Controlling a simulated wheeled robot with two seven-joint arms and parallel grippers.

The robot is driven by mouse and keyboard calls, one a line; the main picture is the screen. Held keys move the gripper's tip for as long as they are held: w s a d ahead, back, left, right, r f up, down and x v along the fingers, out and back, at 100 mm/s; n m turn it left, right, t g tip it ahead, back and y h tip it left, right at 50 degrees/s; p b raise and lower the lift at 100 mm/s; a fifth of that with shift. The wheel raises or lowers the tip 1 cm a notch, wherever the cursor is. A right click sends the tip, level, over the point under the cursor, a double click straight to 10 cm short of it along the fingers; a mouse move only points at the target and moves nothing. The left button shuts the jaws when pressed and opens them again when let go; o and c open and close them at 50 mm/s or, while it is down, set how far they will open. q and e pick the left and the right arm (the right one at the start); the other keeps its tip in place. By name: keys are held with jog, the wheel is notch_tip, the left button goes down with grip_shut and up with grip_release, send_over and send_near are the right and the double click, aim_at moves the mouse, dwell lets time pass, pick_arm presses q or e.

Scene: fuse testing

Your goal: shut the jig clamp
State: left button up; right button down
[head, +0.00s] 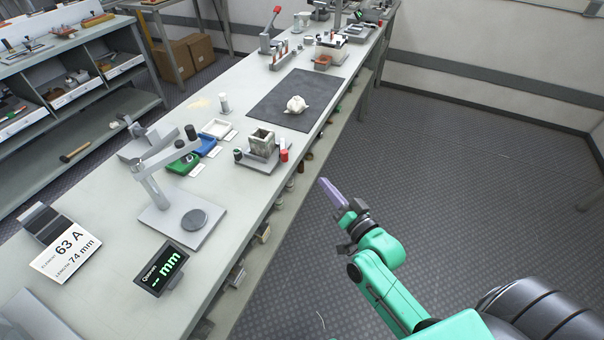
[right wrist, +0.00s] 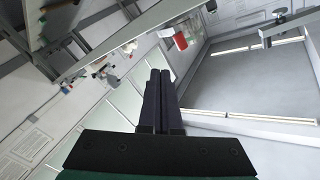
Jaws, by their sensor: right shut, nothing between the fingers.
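A clamp with a red-tipped upright lever (head: 271,30) stands at the far part of the bench, and I take it to be the jig clamp. Its lever points up, and a small grey jig (head: 281,56) with reddish parts sits at its foot. My right gripper (head: 326,187) is over the floor, off the bench's right edge, well short of the clamp. It is shut and empty; its dark fingers lie together in the right wrist view (right wrist: 159,76). My left gripper is in neither view.
The long bench (head: 115,205) carries a grey lever gauge (head: 180,215), a display (head: 160,268), colored trays (head: 205,143), a square grey holder (head: 262,140) and a dark mat (head: 265,105) with a whitish lump (head: 296,104). The floor (head: 450,170) at right is clear.

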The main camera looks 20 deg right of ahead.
jog(key=w+d+r+m+g+y+b, duration=0.1)
jog(key=w+d+m+y+b, duration=0.2)
jog(key=m, duration=0.6)
pick_arm(q)
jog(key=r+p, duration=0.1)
jog(key=p, duration=0.5)
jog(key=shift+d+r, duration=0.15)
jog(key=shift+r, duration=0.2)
pick_arm(e)
jog(key=w+a, duration=0.3)
jog(key=w, duration=0.1)
jog(key=w+a, duration=0.4)
jog(key=shift+w, duration=0.15)
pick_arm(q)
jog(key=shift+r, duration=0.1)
